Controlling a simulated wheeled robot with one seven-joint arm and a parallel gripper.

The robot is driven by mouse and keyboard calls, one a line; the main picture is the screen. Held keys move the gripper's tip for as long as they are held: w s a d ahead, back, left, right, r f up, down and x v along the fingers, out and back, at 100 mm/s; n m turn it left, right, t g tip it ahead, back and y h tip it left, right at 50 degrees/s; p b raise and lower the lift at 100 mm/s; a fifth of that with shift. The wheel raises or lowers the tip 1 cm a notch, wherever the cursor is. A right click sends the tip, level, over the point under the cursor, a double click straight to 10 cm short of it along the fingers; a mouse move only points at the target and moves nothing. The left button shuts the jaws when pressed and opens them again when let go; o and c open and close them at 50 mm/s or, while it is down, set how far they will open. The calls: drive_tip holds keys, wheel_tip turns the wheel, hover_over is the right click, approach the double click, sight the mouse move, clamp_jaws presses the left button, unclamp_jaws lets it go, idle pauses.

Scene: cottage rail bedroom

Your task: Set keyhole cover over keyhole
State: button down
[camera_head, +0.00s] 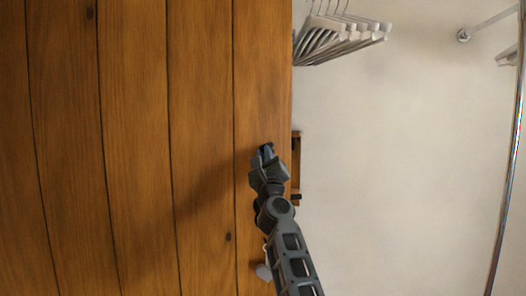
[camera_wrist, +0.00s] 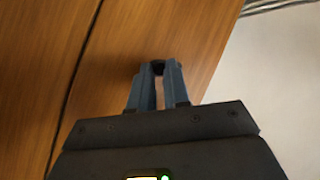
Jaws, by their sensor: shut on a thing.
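My gripper (camera_head: 264,154) is at the right edge of a wooden plank door (camera_head: 140,150), in front of its surface. In the wrist view its two blue-grey fingers (camera_wrist: 157,78) are shut on a small dark piece at their tips, which looks like the keyhole cover (camera_wrist: 157,68). The cover's shape is mostly hidden by the fingers. I cannot tell whether it touches the door. The keyhole does not show in either view; the gripper may hide it.
A pale knob (camera_head: 263,271) sits low on the door beside my arm. A small wooden piece with dark fittings (camera_head: 296,168) projects past the door's edge. Several hangers (camera_head: 340,35) hang at the top.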

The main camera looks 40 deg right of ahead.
drive_tip(key=shift+s+d+f+n+t+y+b, duration=0.25)
drive_tip(key=shift+d+n+y+b, duration=0.4)
drive_tip(key=shift+n+y, duration=2.15)
drive_tip(key=shift+s+d+f+n+t+y+b, duration=0.2)
drive_tip(key=shift+s+d+n+y+b, duration=0.85)
drive_tip(key=shift+n, duration=3)
drive_tip(key=shift+w+f+n+t+y+b, duration=0.2)
drive_tip(key=shift+w+n+y+b, duration=0.15)
drive_tip(key=shift+n+y, duration=2.65)
drive_tip(key=shift+n+h, duration=0.25)
drive_tip(key=shift+n, duration=0.4)
drive_tip(key=c, duration=1.4)
unclamp_jaws()
drive_tip(key=shift+d, duration=0.1)
drive_tip(key=v, duration=0.7)
drive_tip(key=shift+s+b, duration=0.4)
